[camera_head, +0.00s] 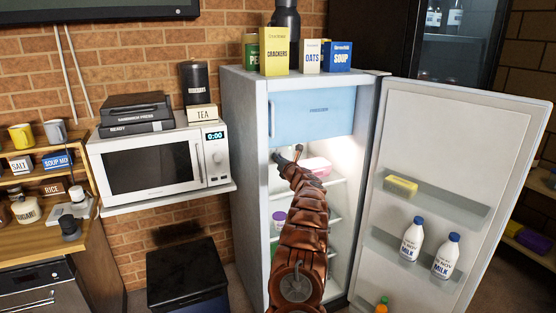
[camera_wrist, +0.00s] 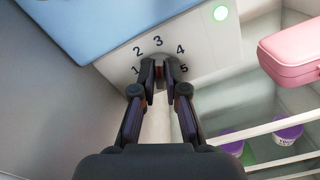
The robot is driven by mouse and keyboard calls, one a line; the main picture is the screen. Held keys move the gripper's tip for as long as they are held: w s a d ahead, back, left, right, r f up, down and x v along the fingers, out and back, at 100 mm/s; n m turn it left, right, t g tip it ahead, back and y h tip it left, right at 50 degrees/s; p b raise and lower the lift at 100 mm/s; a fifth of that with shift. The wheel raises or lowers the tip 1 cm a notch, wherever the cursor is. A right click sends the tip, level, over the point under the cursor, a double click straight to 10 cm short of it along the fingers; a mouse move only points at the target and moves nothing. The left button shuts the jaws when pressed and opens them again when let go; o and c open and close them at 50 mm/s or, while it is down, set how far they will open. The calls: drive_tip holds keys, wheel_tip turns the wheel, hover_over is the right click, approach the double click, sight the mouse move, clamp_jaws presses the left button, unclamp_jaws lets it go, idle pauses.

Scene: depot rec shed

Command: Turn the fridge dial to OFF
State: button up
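The fridge (camera_head: 243,170) stands with its door open in the head view, and my arm reaches inside it below the blue freezer flap. In the wrist view the grey fridge dial (camera_wrist: 160,70) sits on a pale panel, with the figures 1 to 5 in an arc around it. My gripper (camera_wrist: 160,78) has its two fingertips close together on either side of the dial and looks shut on it. The fingers hide most of the dial, so its pointer cannot be made out. No OFF mark shows. In the head view my gripper (camera_head: 287,156) is small and dark.
A pink box (camera_wrist: 292,52) sits right of the panel, with purple-lidded tubs (camera_wrist: 287,134) lower down. The open door (camera_head: 450,150) holds milk bottles (camera_head: 413,238) on the right. A microwave (camera_head: 155,160) stands left.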

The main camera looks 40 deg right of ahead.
clamp_jaws()
drive_tip(key=shift+f+n+b, duration=0.1)
drive_tip(key=shift+n+b, duration=0.2)
drive_tip(key=shift+b, duration=0.25)
drive_tip(key=shift+w+a+f+n+b, duration=0.15)
drive_tip(key=shift+n+b, duration=2.25)
drive_tip(key=shift+n, duration=2.45)
drive_tip(key=shift+s+a+f+n+b, duration=0.1)
drive_tip(key=shift+n+b, duration=2.25)
drive_tip(key=shift+n, duration=2.55)
drive_tip(key=shift+w+a+f+n+b, duration=0.15)
drive_tip(key=shift+n+b, duration=2.25)
drive_tip(key=shift+n, duration=2.45)
drive_tip(key=shift+s, duration=0.1)
